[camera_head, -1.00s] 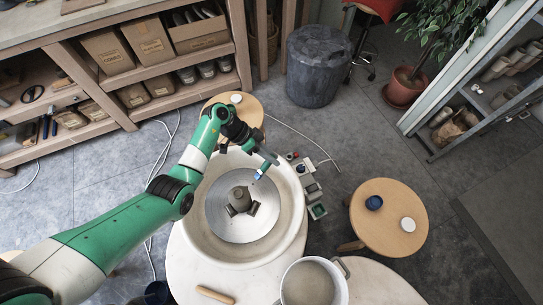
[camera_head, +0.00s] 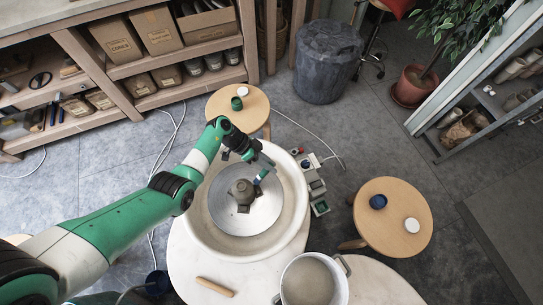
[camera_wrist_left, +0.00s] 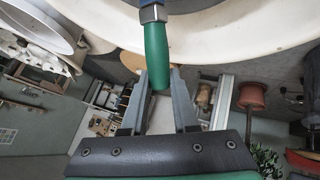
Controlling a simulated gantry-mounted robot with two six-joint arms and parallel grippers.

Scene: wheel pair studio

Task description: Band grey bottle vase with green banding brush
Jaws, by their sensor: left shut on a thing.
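The grey bottle vase (camera_head: 242,189) stands on the round metal wheel head (camera_head: 222,216) inside the pale basin of the wheel. My left gripper (camera_head: 267,167) is above the basin, just right of and behind the vase. It is shut on the green banding brush (camera_head: 261,177), whose lower end is beside the vase's upper right side. I cannot tell whether the tip touches the vase. In the left wrist view the green handle (camera_wrist_left: 157,50) sits between the two fingers (camera_wrist_left: 159,80). My right gripper is not in view.
A round stool (camera_head: 228,108) behind the basin holds a green cup (camera_head: 236,103) and a white lid. Another stool (camera_head: 390,240) at right holds a blue dish and a white dish. A pot (camera_head: 312,281) stands in front.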

